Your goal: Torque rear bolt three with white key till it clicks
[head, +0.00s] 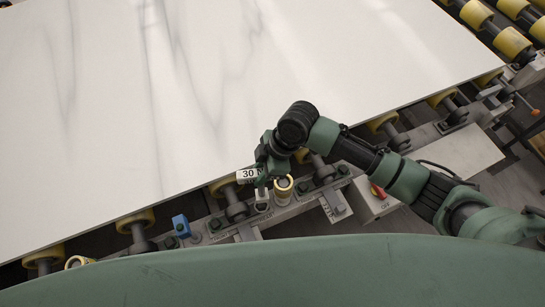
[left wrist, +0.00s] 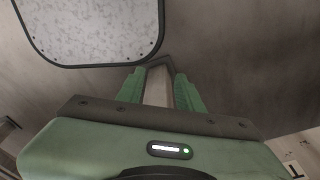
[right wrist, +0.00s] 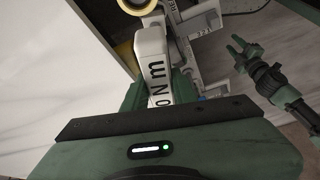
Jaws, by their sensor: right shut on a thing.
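The white key (head: 247,174) has a printed label that begins with 30. My right gripper (head: 264,168) is shut on it above the rail by the slab's near edge. In the right wrist view the key's white body (right wrist: 152,62), lettered Nm, runs out between the fingers. A pale upright piece (head: 262,201) stands below the gripper; I cannot tell whether the key touches a bolt. Dark bolts (head: 302,187) sit along the rail; their labels are too small to read surely. My left gripper (left wrist: 158,90) appears open and empty, and it shows in the right wrist view (right wrist: 238,50).
The pale stone slab (head: 130,90) lies on rollers with yellow rings (head: 137,222). A blue block (head: 181,225) sits left on the rail. A box with a red switch (head: 377,191) is to the right.

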